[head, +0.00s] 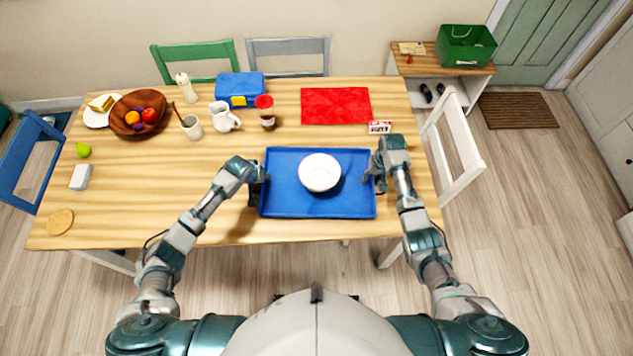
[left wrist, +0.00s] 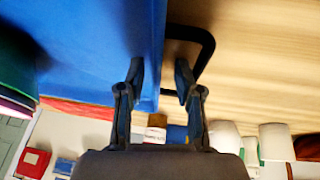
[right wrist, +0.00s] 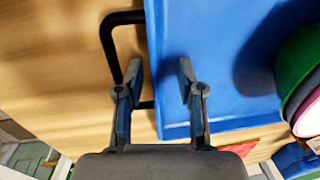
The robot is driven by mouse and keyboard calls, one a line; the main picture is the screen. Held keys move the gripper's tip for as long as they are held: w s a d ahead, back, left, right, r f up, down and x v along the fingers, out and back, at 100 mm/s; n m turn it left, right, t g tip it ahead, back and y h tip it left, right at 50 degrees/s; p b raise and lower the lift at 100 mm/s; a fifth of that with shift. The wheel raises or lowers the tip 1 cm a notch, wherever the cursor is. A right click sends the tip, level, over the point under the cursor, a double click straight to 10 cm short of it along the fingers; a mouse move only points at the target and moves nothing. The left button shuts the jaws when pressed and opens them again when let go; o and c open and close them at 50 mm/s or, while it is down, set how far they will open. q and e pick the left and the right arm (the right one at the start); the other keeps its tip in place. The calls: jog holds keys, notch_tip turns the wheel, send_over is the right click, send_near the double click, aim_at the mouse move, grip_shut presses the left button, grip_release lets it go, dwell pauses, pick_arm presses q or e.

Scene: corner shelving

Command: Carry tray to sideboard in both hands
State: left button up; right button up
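A blue tray (head: 280,200) with black side handles lies on the wooden table at its front edge. A white bowl (head: 320,172) stands on it; the right wrist view shows a green bowl (right wrist: 300,55) stacked with others. My left gripper (head: 258,180) is at the tray's left side. In the left wrist view its fingers (left wrist: 159,80) are apart, near the tray edge and black handle (left wrist: 208,50). My right gripper (head: 374,178) is at the right side; its fingers (right wrist: 159,72) are apart by the other handle (right wrist: 107,40). I cannot make out a sideboard for certain.
Behind the tray are a red mat (head: 336,105), a small sign (head: 380,128), a jar (head: 265,112) and a white jug (head: 223,117). A white chair (head: 455,150) stands right of the table (head: 200,215). A low shoe bench (head: 440,65) is back right; the right floor is open.

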pick_arm(q)
jog(key=c, duration=0.6)
pick_arm(e)
jog(key=shift+d, duration=0.1)
jog(key=c, duration=0.5)
pick_arm(q)
jog(key=shift+d, duration=0.2)
grip_shut()
pick_arm(e)
jog(key=shift+d, duration=0.2)
grip_shut()
pick_arm(q)
jog(key=shift+w+a+r, duration=0.1)
jog(key=shift+r, duration=0.1)
pick_arm(e)
jog(key=shift+w+a+r, duration=0.1)
